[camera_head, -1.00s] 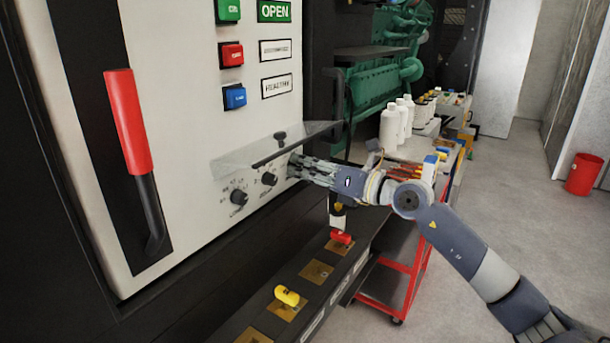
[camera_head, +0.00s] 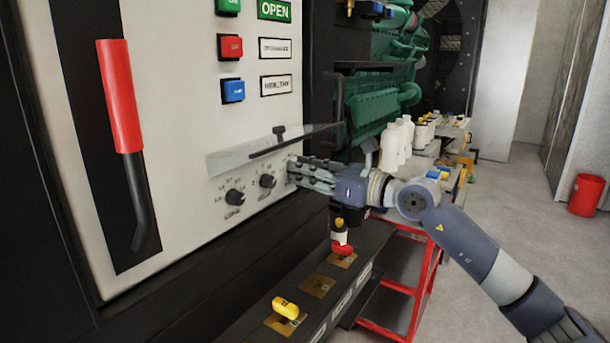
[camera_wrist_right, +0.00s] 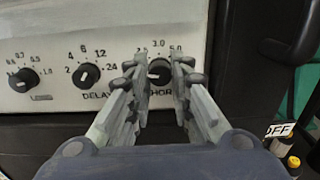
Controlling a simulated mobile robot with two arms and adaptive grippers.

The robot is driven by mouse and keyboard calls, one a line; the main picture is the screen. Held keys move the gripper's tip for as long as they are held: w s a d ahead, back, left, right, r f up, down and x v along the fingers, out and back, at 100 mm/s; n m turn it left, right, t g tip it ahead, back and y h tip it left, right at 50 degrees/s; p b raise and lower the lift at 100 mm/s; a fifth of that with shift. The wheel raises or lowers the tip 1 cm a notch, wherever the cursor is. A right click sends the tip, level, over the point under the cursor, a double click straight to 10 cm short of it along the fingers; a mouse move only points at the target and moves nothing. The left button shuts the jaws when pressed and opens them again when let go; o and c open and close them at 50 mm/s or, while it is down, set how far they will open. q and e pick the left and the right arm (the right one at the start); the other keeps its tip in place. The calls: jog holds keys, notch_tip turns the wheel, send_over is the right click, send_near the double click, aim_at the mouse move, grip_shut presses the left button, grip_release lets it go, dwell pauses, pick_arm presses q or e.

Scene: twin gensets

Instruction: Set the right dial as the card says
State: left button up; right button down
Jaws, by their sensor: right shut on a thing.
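The right dial (camera_wrist_right: 159,71) is a black knob on the white panel, its scale showing 3.0 and 5.0 and its label partly hidden. My right gripper (camera_wrist_right: 157,68) has a finger on each side of this knob and is shut on it. In the head view my right gripper (camera_head: 296,174) reaches the panel from the right and hides the right dial. The middle dial (camera_head: 267,181) and the left dial (camera_head: 235,197) are to its left, untouched. The card does not show clearly in these frames. My left gripper is not in view.
A clear flap (camera_head: 270,150) with a dark edge sticks out above the dials. A red-handled lever (camera_head: 122,110) is at the left. A dark ledge with a yellow knob (camera_head: 285,307) and a red knob (camera_head: 342,247) lies below. A red trolley (camera_head: 410,290) stands under my arm.

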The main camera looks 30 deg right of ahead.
jog(key=c, duration=1.4)
grip_release()
jog(key=v, duration=1.2)
jog(key=shift+d+f, duration=0.1)
